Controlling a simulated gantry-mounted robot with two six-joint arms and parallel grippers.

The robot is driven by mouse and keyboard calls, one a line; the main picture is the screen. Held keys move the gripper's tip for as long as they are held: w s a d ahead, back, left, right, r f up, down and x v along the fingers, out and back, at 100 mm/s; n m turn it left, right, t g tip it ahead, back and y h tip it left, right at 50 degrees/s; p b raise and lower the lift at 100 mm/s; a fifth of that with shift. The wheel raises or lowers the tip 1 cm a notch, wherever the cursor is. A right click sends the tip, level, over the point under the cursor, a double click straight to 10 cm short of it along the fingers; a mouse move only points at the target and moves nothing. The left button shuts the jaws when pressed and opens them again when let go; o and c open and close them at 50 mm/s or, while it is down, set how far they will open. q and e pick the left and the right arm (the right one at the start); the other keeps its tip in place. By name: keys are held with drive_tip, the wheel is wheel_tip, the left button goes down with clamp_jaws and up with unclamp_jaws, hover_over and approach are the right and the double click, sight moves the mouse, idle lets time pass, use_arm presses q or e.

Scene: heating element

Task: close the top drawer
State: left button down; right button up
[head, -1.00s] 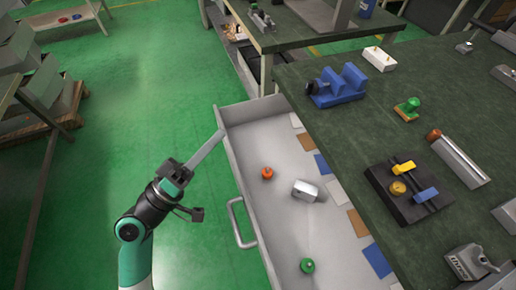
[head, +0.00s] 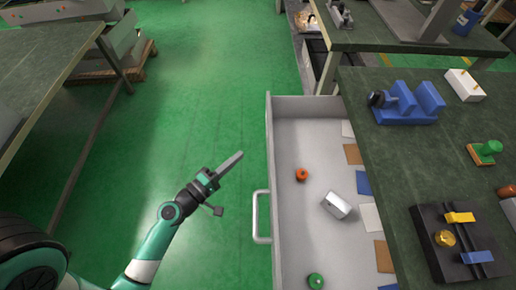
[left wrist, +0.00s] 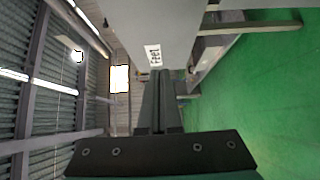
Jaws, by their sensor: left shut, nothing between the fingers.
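The top drawer (head: 290,104) is pulled open from under the green-topped workbench, its grey front facing left. Its bar handle (head: 257,217) sticks out to the left. My left gripper (head: 236,158) is shut and empty, left of the drawer front near its far half. In the head view a strip of green floor shows between fingertips and front. In the left wrist view the shut fingers (left wrist: 160,108) point towards a grey panel (left wrist: 180,25) with a small white label. I cannot tell whether that panel is the drawer front. My right gripper is not in view.
The drawer holds an orange knob (head: 302,174), a metal block (head: 336,205), a green knob (head: 315,281) and several coloured tiles. The workbench (head: 395,160) carries blue blocks (head: 408,104) and a black fixture (head: 455,245). Green floor (head: 200,90) left of the drawer is clear.

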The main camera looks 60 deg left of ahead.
use_arm(q)
drive_tip(key=w+d+p, duration=0.1)
drive_tip(key=w, duration=0.6)
drive_tip(key=shift+w+d+p, duration=0.15)
drive_tip(key=shift+w+p, duration=0.05)
drive_tip(key=shift+p, duration=0.1)
